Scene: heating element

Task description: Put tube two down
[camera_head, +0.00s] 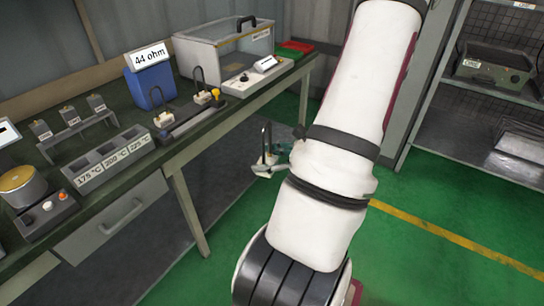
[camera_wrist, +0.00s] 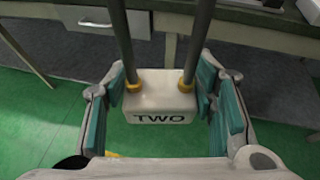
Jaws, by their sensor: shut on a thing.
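My gripper (camera_wrist: 161,90) is shut on tube two, a white block marked "TWO" (camera_wrist: 160,105) with two grey rods and yellow collars. The block sits between teal finger pads in the wrist view, rods pointing up and away. In the head view tube two (camera_head: 266,160) is small at the left of my arm, its dark loop upright, above the floor and clear of the bench. My gripper there (camera_head: 279,157) is partly hidden by my arm. Two similar looped tubes with white blocks, one (camera_head: 163,119) and another (camera_head: 203,97), stand on the bench by a dark holder (camera_head: 195,122).
The bench (camera_head: 230,115) runs along the left. It carries a blue "44 ohm" bin (camera_head: 150,83), a clear-sided tank (camera_head: 225,50), a temperature-labelled block (camera_head: 112,158) and a pot on a heater (camera_head: 22,187). A shelf (camera_head: 495,95) stands right. Green floor is clear between.

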